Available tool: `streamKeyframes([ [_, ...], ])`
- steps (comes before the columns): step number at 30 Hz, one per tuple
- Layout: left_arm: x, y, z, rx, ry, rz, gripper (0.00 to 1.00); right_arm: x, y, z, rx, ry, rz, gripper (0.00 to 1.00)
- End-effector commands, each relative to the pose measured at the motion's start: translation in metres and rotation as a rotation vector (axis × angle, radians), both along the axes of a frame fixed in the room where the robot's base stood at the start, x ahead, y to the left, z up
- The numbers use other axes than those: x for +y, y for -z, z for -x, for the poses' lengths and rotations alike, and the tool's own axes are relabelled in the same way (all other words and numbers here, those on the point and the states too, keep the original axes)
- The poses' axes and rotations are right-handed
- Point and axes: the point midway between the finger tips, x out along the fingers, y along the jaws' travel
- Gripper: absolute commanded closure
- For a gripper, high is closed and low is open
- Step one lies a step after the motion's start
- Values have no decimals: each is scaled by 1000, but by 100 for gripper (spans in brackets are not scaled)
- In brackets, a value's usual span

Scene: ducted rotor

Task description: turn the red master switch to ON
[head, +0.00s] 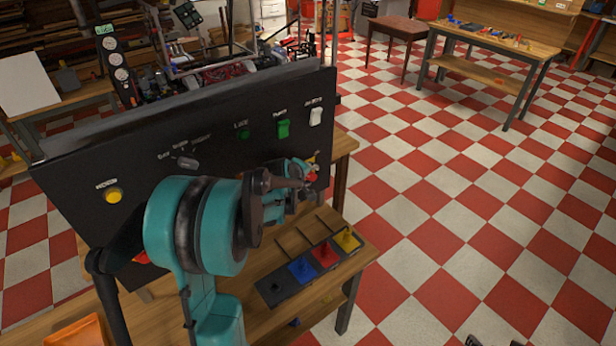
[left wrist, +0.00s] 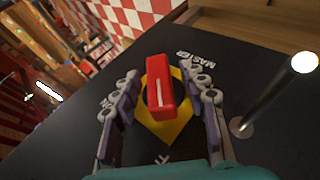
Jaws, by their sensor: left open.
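The red master switch (left wrist: 160,88) is a bar handle with a white line, on a yellow diamond plate (left wrist: 178,125) on the black panel, beside a MASTER label. In the left wrist view its handle stands between the two fingers of my left gripper (left wrist: 170,92), which is open with a gap visible on each side. Two position labels by the plate are partly hidden, so I cannot read which position the handle points at. In the head view my left gripper (head: 306,176) is at the panel's lower right and covers much of the switch.
The black panel (head: 90,165) also carries a yellow button (head: 113,195), a grey selector (head: 186,162), a green switch (head: 283,128) and a white switch (head: 315,117). Its rod with a white tip (left wrist: 304,62) stands close to my fingers. A tray (head: 272,290) with coloured pieces lies below.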

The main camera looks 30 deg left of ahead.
Motion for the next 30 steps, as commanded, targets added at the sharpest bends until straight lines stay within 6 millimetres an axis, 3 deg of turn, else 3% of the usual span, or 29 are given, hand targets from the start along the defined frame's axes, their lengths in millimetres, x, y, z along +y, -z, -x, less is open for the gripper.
streamKeyframes([
  [3,0,0,0,0,0,0,57,0,0,0,0,0,0,48],
  [8,0,0,0,0,0,0,96,0,0,0,0,0,0,48],
  [9,0,0,0,0,0,0,100,0,0,0,0,0,0,48],
  [20,0,-1,0,30,1,-12,100,0,-4,0,0,0,0,48],
  [30,-2,-4,-2,226,3,-94,100,0,-21,0,0,0,0,48],
])
